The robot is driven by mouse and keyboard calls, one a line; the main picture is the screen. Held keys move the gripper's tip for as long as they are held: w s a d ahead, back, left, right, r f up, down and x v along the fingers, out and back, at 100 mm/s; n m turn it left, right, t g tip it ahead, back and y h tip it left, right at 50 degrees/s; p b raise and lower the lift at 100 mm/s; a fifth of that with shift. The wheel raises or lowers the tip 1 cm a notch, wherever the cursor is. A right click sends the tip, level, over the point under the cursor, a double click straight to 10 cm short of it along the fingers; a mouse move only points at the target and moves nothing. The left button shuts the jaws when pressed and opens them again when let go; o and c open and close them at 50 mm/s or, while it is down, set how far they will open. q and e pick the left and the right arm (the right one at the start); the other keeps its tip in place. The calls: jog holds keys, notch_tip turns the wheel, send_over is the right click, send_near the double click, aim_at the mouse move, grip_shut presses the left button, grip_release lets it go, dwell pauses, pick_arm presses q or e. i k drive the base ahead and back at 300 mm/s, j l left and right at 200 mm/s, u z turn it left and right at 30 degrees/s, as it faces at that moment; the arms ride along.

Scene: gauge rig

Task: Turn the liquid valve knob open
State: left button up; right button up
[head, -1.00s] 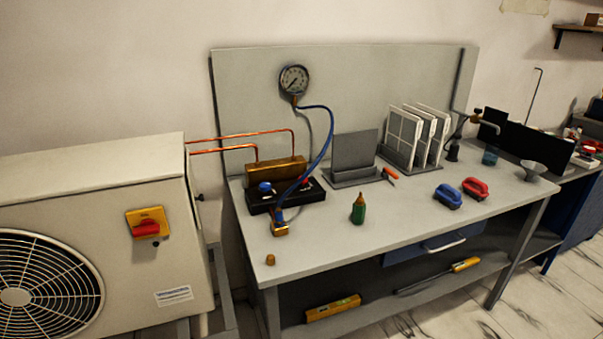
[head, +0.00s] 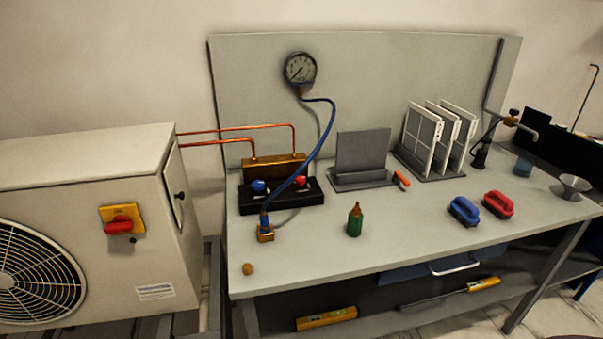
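A brass valve block (head: 274,167) stands on a black base (head: 282,199) at the back left of the grey workbench. Two small knobs are on its front, a blue knob (head: 259,186) at left and a red knob (head: 301,181) at right. No readable label shows which one is the liquid valve, and I cannot tell how far either is turned. Copper pipes run from the block to the outdoor unit. A blue hose (head: 313,157) passes close by the red knob. Neither of my grippers is in view.
A gauge (head: 300,69) hangs on the back panel. A brass fitting (head: 265,234), a brass cap (head: 247,269) and a green bottle (head: 355,220) stand in front of the block. The outdoor unit (head: 168,218) stands left of the bench. The front middle benchtop is clear.

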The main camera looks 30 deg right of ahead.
aim_at(300, 180)
jog(key=l+u, duration=0.2)
jog(key=l, duration=0.45)
jog(key=k+l+u, duration=0.2)
jog(key=l, duration=0.45)
jog(key=i, duration=0.1)
